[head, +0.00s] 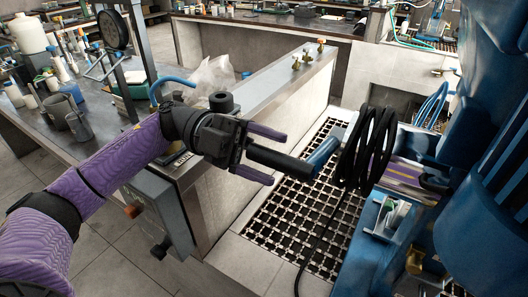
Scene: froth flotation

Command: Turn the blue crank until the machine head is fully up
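The crank shows near the middle of the head view as a black handle (284,161) with a blue part (322,152) at its right end. My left gripper (270,155) comes in from the left, its two purple fingers spread apart. The handle's near end lies between the fingers in this view. The upper finger looks clear of it; I cannot tell whether the lower finger touches it. The large blue machine (490,150) fills the right side. Its head's height is hard to judge, as the machine is cut off by the frame. My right gripper is not in view.
A coiled black cable (367,150) hangs right of the crank, in front of the machine. A metal floor grating (290,215) lies below. A bench (130,150) with bottles and cups stands at left, and a low pale wall (265,140) with brass valves runs behind my gripper.

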